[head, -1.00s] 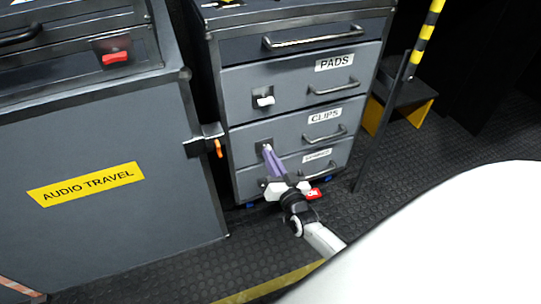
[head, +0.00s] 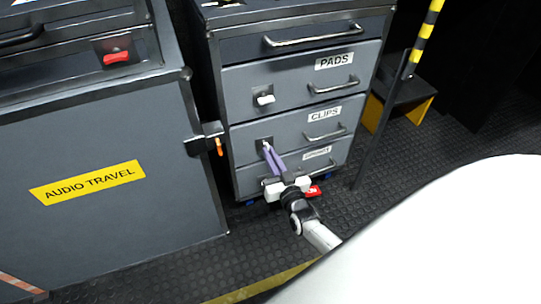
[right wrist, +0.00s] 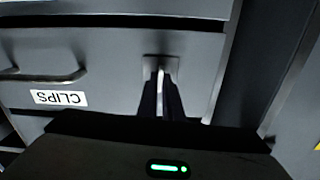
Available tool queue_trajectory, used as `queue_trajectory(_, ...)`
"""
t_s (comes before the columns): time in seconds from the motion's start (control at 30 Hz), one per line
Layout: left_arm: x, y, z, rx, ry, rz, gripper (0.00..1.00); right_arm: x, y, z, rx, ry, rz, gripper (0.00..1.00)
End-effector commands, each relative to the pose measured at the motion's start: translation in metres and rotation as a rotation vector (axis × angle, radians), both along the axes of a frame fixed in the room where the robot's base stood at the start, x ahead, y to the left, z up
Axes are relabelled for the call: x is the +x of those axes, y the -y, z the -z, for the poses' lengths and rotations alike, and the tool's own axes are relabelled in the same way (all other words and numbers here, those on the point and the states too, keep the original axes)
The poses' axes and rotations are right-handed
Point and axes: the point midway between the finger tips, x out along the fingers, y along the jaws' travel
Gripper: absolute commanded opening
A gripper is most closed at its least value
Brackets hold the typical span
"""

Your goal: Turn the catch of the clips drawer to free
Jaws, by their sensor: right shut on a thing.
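The clips drawer (head: 296,130) is the shut grey drawer below the one marked PADS, with a CLIPS label and a bar handle. Its catch (head: 265,143) is at the drawer's left side and is mostly hidden by my fingers. My right gripper (head: 269,150) is shut on this catch. In the right wrist view the picture is upside down; the catch (right wrist: 160,76) shows as a pale lever between the dark fingers of my right gripper (right wrist: 160,90), with the clips drawer's front (right wrist: 100,60) behind. My left gripper is not in view.
The pads drawer (head: 290,88) has a white catch (head: 265,99). A lower drawer (head: 318,156) is partly behind my right gripper. The audio travel case (head: 100,160) stands at the left. A striped pole (head: 428,30) and a step (head: 400,105) stand at the right.

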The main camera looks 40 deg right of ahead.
Motion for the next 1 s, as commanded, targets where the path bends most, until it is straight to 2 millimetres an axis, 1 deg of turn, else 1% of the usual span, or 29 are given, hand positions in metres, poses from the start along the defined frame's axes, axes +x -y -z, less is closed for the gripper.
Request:
queue_trajectory(0.07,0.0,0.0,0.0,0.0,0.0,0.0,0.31,0.0,0.0,0.0,0.001,-0.001,0.0,0.0)
queue_trajectory(0.1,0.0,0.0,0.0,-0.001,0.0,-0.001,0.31,0.0,0.0,0.0,0.001,-0.001,0.0,0.1)
queue_trajectory(0.2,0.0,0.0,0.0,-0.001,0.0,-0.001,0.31,0.0,0.0,0.0,0.001,-0.001,0.0,0.25)
queue_trajectory(0.47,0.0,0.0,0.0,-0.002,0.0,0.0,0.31,0.0,0.0,0.0,0.002,0.0,0.0,0.25)
queue_trajectory(0.57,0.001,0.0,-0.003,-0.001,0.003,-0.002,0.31,-0.005,-0.001,-0.001,0.002,0.0,0.0,0.25)
queue_trajectory(0.63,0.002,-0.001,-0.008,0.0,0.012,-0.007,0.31,-0.012,-0.003,-0.002,0.002,0.0,0.0,0.25)
queue_trajectory(0.7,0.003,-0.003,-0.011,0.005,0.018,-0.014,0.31,-0.024,-0.006,-0.002,0.003,-0.003,0.0,0.25)
queue_trajectory(0.77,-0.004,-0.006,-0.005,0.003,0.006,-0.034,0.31,-0.036,-0.009,-0.003,0.003,-0.002,0.0,0.25)
queue_trajectory(0.9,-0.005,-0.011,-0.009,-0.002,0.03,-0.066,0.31,-0.064,-0.016,-0.002,0.003,-0.002,0.0,0.25)
queue_trajectory(1.0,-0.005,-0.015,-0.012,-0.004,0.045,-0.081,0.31,-0.08,-0.02,-0.002,0.003,-0.002,0.0,0.25)
